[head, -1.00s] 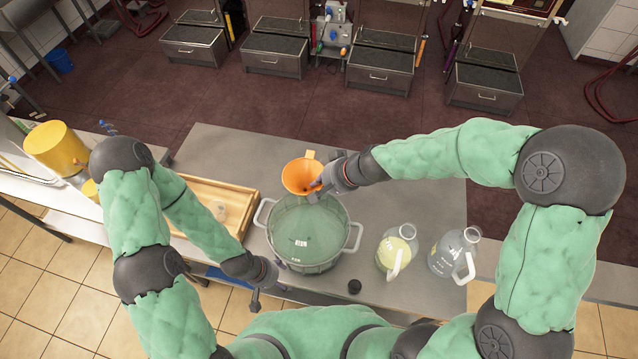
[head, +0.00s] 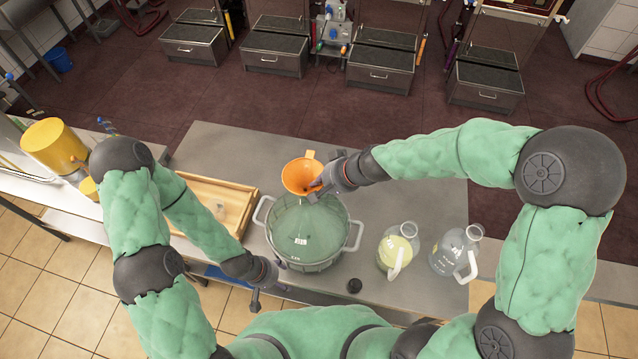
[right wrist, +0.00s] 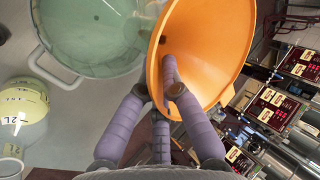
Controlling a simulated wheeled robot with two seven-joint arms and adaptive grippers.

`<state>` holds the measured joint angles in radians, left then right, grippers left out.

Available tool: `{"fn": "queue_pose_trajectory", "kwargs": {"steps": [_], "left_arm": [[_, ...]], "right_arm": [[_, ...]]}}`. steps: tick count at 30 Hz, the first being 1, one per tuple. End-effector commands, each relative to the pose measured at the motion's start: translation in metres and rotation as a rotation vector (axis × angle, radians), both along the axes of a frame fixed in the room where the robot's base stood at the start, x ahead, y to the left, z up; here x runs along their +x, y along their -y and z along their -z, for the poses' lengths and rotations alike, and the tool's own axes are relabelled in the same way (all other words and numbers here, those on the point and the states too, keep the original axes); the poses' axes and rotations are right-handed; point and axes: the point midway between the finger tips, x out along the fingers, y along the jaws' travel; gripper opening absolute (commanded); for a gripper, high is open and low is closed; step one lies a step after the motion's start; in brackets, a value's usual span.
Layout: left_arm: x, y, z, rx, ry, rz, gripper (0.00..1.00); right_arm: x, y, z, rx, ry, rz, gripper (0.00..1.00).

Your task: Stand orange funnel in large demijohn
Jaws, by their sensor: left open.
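The orange funnel (head: 297,177) is at the far edge of the large demijohn, wide mouth up in the head view. My right gripper (head: 322,187) is shut on its wall; the purple fingers show on the orange cone (right wrist: 215,45) in the right wrist view. The large demijohn (head: 308,228) is greenish clear glass, standing in a grey two-handled tub (head: 265,212). The funnel hides part of its top, and I cannot tell whether the spout is inside its neck. My left gripper (head: 275,277) is open and empty, low beside the tub's near left side.
A wooden tray (head: 190,187) lies left of the tub. A jug with yellow liquid (head: 393,252) and a clear jug (head: 452,252) stand to the right. A small black cap (head: 354,285) lies near the front edge. The steel table's (head: 420,205) far right is clear.

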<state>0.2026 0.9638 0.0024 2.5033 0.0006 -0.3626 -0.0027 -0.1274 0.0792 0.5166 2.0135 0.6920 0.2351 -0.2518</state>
Motion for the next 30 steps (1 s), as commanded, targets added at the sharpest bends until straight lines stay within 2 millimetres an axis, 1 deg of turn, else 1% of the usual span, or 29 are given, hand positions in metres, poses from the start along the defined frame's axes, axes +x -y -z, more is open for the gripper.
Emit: {"fn": "queue_pose_trajectory", "kwargs": {"steps": [1, 2, 3, 12, 16, 20, 27, 30], "left_arm": [[0.0, 0.0, 0.0, 0.0, 0.0, 0.0, 0.67], [0.0, 0.0, 0.0, 0.0, 0.0, 0.0, 0.67], [0.0, 0.0, 0.0, 0.0, 0.0, 0.0, 0.67], [0.0, 0.0, 0.0, 0.0, 0.0, 0.0, 0.67], [0.0, 0.0, 0.0, 0.0, 0.0, 0.0, 0.67], [0.0, 0.0, 0.0, 0.0, 0.0, 0.0, 0.67], [0.0, 0.0, 0.0, 0.0, 0.0, 0.0, 0.67], [0.0, 0.0, 0.0, 0.0, 0.0, 0.0, 0.67]], "right_arm": [[0.0, 0.0, 0.0, 0.0, 0.0, 0.0, 0.2], [0.0, 0.0, 0.0, 0.0, 0.0, 0.0, 0.28], [0.0, 0.0, 0.0, 0.0, 0.0, 0.0, 0.33], [0.0, 0.0, 0.0, 0.0, 0.0, 0.0, 0.33], [-0.002, 0.004, -0.006, 0.0, 0.002, 0.001, 0.33], [-0.007, 0.013, -0.022, 0.001, 0.004, 0.002, 0.33], [-0.022, 0.037, -0.061, 0.001, 0.006, 0.002, 0.33], [-0.028, 0.046, -0.074, 0.0, 0.004, 0.002, 0.33]]}}
